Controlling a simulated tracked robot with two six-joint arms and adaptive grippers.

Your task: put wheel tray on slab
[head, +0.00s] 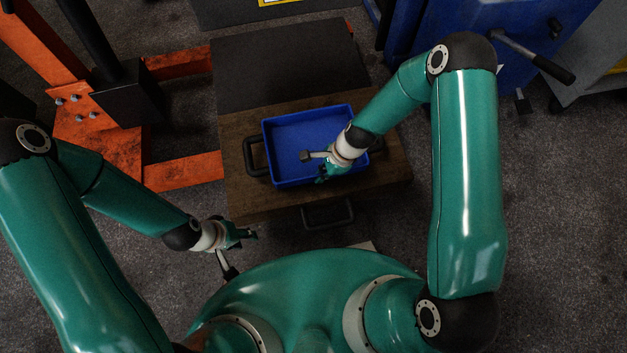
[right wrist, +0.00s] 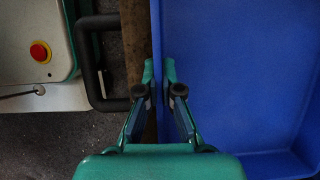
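The wheel tray (head: 308,135) is a blue open tray, empty as far as I see, lying flat on a brown wooden top (head: 240,205). Dark handles (head: 257,156) stick out at its sides. My right gripper (head: 322,178) is at the tray's near wall. In the right wrist view the right gripper (right wrist: 159,75) has one finger outside and one inside the wall of the tray (right wrist: 235,70), close on the rim. My left gripper (head: 254,235) is off to the left of the wooden top, apart from the tray; its finger opening is too small to judge. A dark flat slab (head: 285,70) lies behind the tray.
Orange steel frame (head: 185,172) stands at the left, a blue cabinet (head: 480,25) at the back right. A black handle (head: 328,215) projects from the wooden top's near side. The dark slab's surface is bare. Carpeted floor (head: 560,200) is clear at the right.

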